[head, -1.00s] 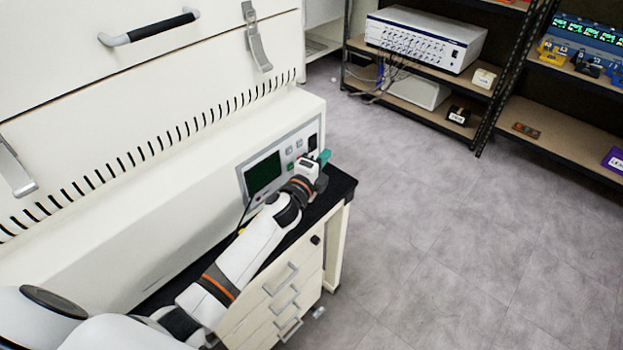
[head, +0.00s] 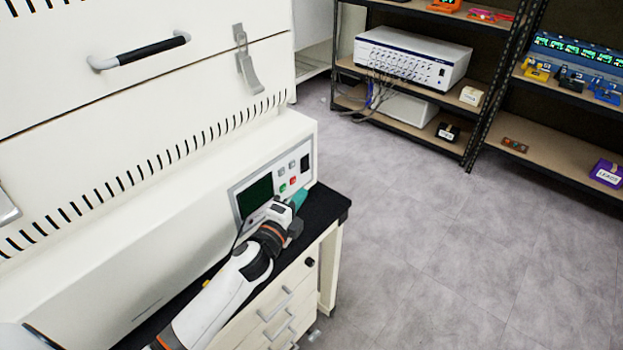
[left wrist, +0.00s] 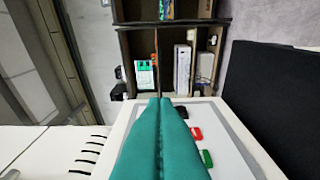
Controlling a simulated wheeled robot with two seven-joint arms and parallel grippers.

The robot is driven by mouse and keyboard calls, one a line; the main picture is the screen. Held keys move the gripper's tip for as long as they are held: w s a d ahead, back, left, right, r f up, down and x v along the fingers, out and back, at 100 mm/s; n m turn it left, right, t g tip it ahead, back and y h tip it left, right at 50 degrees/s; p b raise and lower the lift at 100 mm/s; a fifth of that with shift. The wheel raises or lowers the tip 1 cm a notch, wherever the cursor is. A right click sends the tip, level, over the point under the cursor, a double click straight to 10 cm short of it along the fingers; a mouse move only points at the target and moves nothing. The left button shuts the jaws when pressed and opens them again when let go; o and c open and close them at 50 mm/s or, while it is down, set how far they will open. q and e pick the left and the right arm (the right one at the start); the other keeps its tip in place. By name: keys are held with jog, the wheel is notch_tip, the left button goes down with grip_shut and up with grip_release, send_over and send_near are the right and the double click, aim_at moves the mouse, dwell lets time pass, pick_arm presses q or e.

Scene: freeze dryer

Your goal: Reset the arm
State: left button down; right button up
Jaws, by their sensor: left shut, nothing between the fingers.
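My left arm comes in from the lower left in the head view. Its left gripper (head: 299,198) has teal fingers and is in front of the freeze dryer's control panel, above the black bench top (head: 325,208). In the left wrist view the teal fingers (left wrist: 160,104) are pressed together with nothing between them. The control panel (head: 297,156) has a dark screen (head: 256,197) and red and green buttons. The red button (left wrist: 196,133) and green button (left wrist: 206,158) show beside the fingers in the left wrist view. I cannot tell whether the fingers touch the panel. My right gripper is not in view.
The large white freeze dryer (head: 150,190) fills the left side, with a black-gripped handle (head: 140,51) and a latch (head: 246,65). White drawers (head: 275,310) sit under the bench top. Shelves with a white instrument (head: 412,56) stand at the back. The grey floor (head: 430,250) is clear.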

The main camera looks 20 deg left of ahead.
pick_arm(q)
jog(key=s+d+f+n+g+y, duration=0.1)
jog(key=s+f+n+g, duration=0.2)
jog(key=s+n+g, duration=0.5)
jog(key=s+d+f+n+g, duration=0.1)
jog(key=s+f+n+g, duration=0.2)
jog(key=s, duration=1)
jog(key=s+f+n+g+y, duration=0.1)
jog(key=s+f+n+g, duration=0.2)
jog(key=s+n, duration=0.5)
jog(key=s+f+m+g, duration=0.1)
jog(key=s+f, duration=0.1)
jog(key=f, duration=1.1)
jog(key=s+f+m+g, duration=0.1)
jog(key=s+f, duration=0.1)
jog(key=f, duration=1.1)
jog(key=s+a+f+g, duration=0.1)
jog(key=s+a+f, duration=0.1)
jog(key=s+f, duration=1.4)
jog(key=shift+s+a+f, duration=0.15)
jog(key=shift+f, duration=0.05)
